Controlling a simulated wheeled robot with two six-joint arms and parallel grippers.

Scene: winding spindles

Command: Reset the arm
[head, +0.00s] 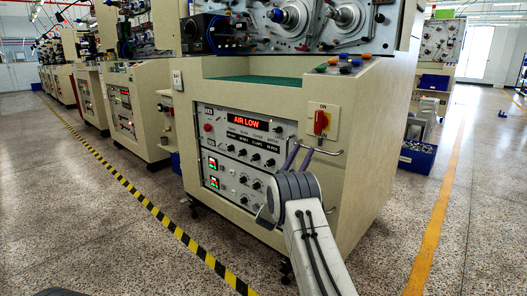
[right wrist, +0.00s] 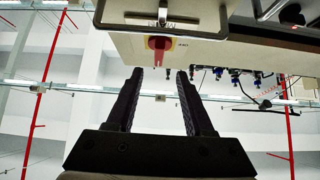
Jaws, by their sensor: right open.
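My right gripper (head: 299,158) is raised in front of the beige winding machine (head: 350,195), near its right front corner. Its two dark fingers are apart and empty, as the right wrist view (right wrist: 160,73) also shows. Beyond the fingertips in that view is a red rotary switch (right wrist: 160,46) on a yellow plate. In the head view the same switch (head: 321,122) is just above and right of the fingers. A metal handle (head: 322,151) is close beside the fingers; I cannot tell whether they touch. My left gripper is not in view.
The control panel's display (head: 248,121) reads "AIR LOW". Spindles (head: 291,15) and coloured buttons (head: 345,66) are on top. More machines (head: 137,105) stand at left behind black-yellow floor tape (head: 160,217). A blue bin (head: 416,156) stands at right. The floor by the orange line (head: 435,225) is clear.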

